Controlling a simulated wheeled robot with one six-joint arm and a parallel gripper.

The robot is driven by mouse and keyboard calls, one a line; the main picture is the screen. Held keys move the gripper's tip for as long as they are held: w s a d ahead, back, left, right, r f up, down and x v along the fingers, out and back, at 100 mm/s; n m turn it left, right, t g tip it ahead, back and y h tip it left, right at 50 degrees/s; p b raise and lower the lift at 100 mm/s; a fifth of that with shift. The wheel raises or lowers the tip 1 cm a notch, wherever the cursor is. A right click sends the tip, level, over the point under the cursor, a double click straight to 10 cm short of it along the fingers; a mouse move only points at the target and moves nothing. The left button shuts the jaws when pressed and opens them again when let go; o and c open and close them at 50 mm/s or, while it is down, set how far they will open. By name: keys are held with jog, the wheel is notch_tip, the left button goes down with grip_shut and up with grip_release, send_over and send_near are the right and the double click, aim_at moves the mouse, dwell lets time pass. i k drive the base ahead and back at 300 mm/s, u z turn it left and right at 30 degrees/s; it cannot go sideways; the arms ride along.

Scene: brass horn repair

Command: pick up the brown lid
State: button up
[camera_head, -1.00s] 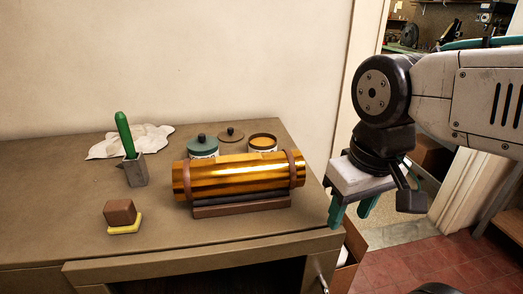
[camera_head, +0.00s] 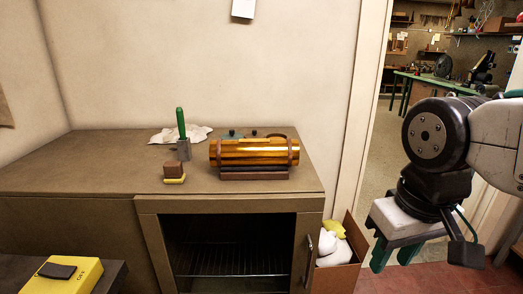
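The brown lid (camera_head: 254,133) is on the cabinet top, mostly hidden behind a shiny brass cylinder (camera_head: 240,153); only its small dark knob shows above the cylinder. To its left, the teal lid (camera_head: 231,134) of a jar also peeks over the cylinder. My gripper (camera_head: 395,257) hangs at the right, in front of the doorway and well away from the lid. Its teal fingers are apart, with nothing seen between them.
The cylinder rests on a brown cradle on the cabinet (camera_head: 110,177). Left of it are a green-handled tool (camera_head: 181,123) in a grey holder, a white cloth (camera_head: 199,132), and a brown block (camera_head: 173,168) on a yellow base. A cardboard box (camera_head: 339,277) stands right of the open cabinet.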

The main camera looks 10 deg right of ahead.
aim_at(254, 135)
jog(key=z, duration=0.15)
jog(key=k, duration=0.25)
jog(key=u, duration=0.3)
jog(key=i, duration=1.2)
jog(key=z, duration=0.1)
